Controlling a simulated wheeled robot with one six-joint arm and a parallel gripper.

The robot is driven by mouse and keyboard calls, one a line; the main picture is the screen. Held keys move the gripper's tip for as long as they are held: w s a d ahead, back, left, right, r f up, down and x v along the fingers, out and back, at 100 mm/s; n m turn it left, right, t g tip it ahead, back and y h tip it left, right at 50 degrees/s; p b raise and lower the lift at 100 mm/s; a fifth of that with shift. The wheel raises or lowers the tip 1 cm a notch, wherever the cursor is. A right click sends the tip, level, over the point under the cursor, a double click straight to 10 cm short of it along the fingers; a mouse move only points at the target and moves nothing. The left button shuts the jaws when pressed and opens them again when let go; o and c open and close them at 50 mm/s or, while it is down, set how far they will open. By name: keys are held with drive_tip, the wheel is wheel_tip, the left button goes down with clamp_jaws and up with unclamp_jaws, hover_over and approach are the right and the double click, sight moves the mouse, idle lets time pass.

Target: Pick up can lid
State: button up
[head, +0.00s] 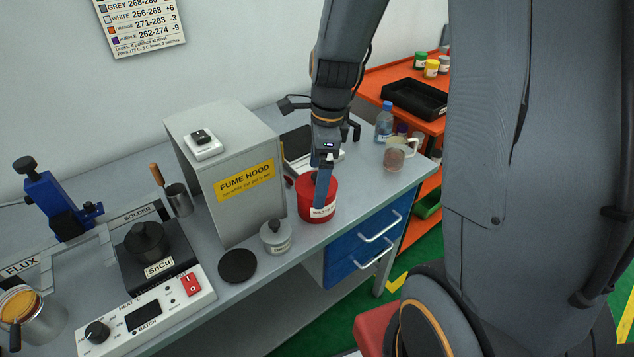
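A red can (309,208) with a white label stands on the bench right of the fume hood box. Its top looks covered by a red lid (305,186) with a dark knob, mostly hidden behind my gripper. My gripper (321,188) points down at the can, its fingers at the lid and in front of the can's near side. I see the fingers nearly edge-on, so whether they are open, or shut on the knob, does not show.
The grey fume hood (238,185) stands close on the left. A small grey lidded jar (276,239) and a black disc (237,266) lie in front. A mug (394,158) and a bottle (384,124) stand at the right. Blue drawers (352,240) are below.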

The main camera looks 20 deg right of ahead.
drive_tip(key=c, duration=1.1)
